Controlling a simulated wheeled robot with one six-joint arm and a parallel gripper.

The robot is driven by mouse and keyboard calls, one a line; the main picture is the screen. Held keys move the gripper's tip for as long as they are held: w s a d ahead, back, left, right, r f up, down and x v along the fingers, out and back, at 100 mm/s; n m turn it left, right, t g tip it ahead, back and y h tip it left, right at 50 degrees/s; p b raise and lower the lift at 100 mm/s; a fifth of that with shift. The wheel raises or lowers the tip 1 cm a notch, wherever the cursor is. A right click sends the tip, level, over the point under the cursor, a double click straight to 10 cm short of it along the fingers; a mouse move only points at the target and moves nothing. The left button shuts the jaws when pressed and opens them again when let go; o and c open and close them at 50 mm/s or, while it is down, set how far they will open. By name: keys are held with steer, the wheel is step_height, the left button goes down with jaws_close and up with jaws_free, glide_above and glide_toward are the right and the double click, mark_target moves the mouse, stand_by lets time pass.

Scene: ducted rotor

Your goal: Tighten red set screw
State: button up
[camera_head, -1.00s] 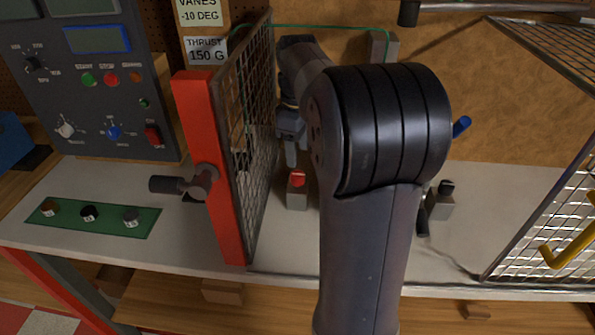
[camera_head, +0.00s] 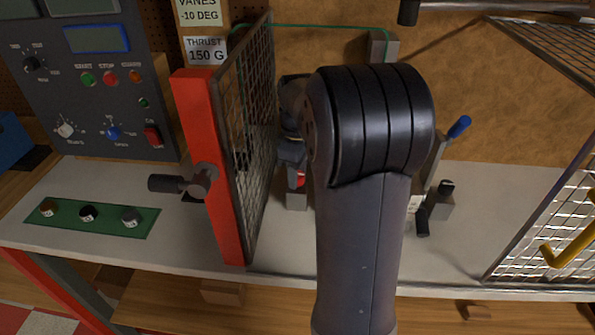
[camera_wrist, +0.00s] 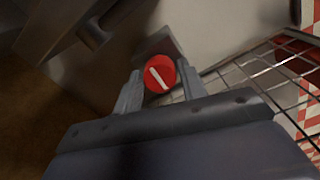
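The red set screw (camera_wrist: 161,74) has a round red head with a white slot line, set on a grey block (camera_wrist: 160,43). In the head view the red head (camera_head: 298,181) shows on its small grey block (camera_head: 297,201), partly hidden by my gripper (camera_head: 291,158). In the wrist view my gripper (camera_wrist: 161,85) is open, with one finger on each side of the red head at the tips. The right finger is close to the head; I cannot tell whether it touches.
A red-framed mesh guard (camera_head: 224,165) stands just left of my gripper. A black-knobbed grey block (camera_head: 440,205) and a blue-tipped lever (camera_head: 459,127) are right of my arm. A green strip with several knobs (camera_head: 105,216) lies at left. A wire cage (camera_head: 560,245) is at right.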

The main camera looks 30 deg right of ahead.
steer(key=c, duration=0.6)
steer(key=shift+m, duration=0.3)
steer(key=m+p, duration=0.1)
steer(key=m, duration=0.1)
steer(key=shift+r+m+p, duration=0.1)
steer(key=shift+m+p, duration=0.2)
steer(key=shift+p, duration=0.05)
steer(key=m+p, duration=0.1)
steer(key=m, duration=0.2)
steer(key=shift+m, duration=0.3)
steer(key=m+p, duration=0.1)
steer(key=m, duration=0.4)
steer(key=shift+p, duration=0.4)
steer(key=m+p, duration=0.1)
steer(key=m, duration=0.4)
steer(key=shift+m, duration=0.4)
